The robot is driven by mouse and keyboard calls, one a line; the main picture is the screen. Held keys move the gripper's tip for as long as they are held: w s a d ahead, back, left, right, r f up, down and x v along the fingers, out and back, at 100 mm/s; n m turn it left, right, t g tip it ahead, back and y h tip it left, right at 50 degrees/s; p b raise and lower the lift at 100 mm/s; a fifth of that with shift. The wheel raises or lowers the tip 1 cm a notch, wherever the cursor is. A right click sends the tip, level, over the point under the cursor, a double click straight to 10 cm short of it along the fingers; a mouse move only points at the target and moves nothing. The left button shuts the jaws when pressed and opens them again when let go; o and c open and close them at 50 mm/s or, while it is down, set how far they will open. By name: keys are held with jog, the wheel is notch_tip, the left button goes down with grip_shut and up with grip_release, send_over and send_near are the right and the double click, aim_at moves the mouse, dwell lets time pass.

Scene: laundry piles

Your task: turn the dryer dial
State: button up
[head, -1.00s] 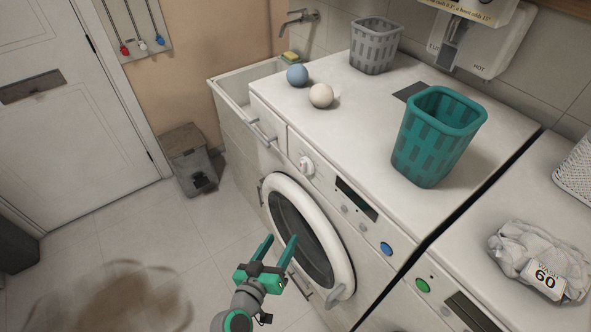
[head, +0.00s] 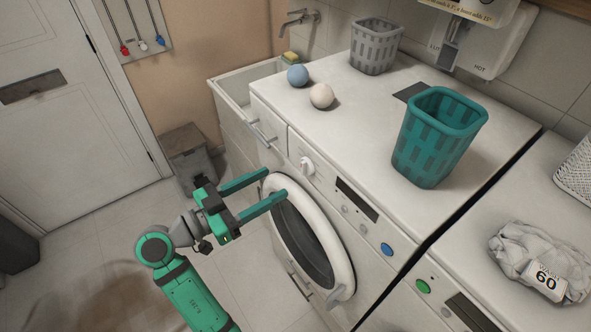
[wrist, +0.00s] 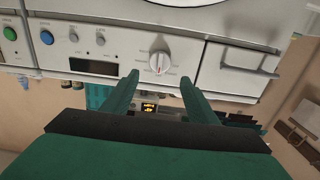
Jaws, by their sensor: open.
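The dryer dial (head: 307,166) is a white round knob on the front panel of the white machine (head: 294,206), left of a dark display.
The round door (head: 340,291) is below the panel. A blue button (head: 386,249) and small knobs are right of the dial. A teal basket (head: 437,140), a grey basket (head: 375,47) and two balls (head: 321,96) stand on top. A drawer handle (head: 262,136) juts out at left.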

aim_at(305, 167)
jog(key=x, duration=0.8)
jog(key=shift+d, duration=0.2)
jog(key=shift+w, duration=0.1)
jog(key=c, duration=1)
